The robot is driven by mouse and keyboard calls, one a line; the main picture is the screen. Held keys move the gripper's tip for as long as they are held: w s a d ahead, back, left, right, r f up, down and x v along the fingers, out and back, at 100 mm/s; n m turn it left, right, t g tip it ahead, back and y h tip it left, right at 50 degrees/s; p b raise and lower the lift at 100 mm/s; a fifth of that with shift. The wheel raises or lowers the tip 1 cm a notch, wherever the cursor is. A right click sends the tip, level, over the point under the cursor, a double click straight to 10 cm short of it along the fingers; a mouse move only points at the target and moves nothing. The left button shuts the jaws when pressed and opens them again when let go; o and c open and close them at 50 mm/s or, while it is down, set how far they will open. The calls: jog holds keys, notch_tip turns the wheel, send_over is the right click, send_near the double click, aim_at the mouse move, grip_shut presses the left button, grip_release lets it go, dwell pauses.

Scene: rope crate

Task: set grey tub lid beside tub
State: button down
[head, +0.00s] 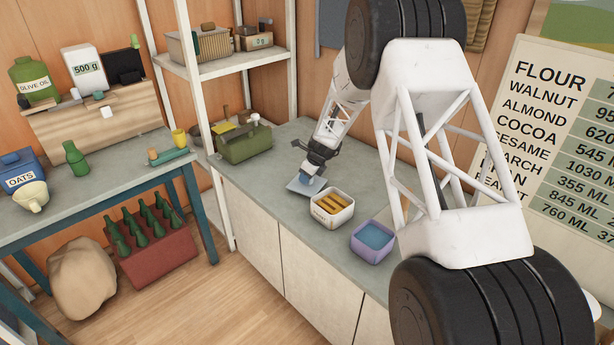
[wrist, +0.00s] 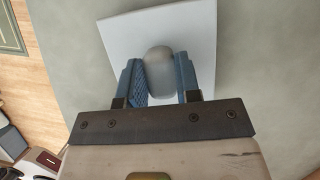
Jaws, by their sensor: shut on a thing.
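The grey tub lid (wrist: 190,28) is a flat square plate with a rounded knob (wrist: 159,75). In the wrist view my gripper (wrist: 160,85) has its two blue fingers on either side of the knob, shut on it. In the head view the lid (head: 299,186) looks bluish and is low over the counter, left of an open off-white tub (head: 331,222) with yellow-orange strips inside. My gripper (head: 312,175) is above the lid. I cannot tell whether the lid touches the counter.
A purple tub (head: 360,251) with blue inside stands right of the off-white tub. A green toolbox (head: 244,145) is at the counter's far left end. The grey counter (head: 283,165) is clear between toolbox and lid. A shelf post (head: 207,120) rises at the counter's left end.

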aim_at(314, 186)
jog(key=shift+f, duration=0.3)
jog(key=c, duration=0.7)
grip_release()
jog(key=shift+c, duration=0.2)
jog(key=v, duration=0.7)
jog(key=shift+d+r, duration=0.2)
jog(key=shift+r, duration=0.15)
jog(key=shift+s, duration=0.1)
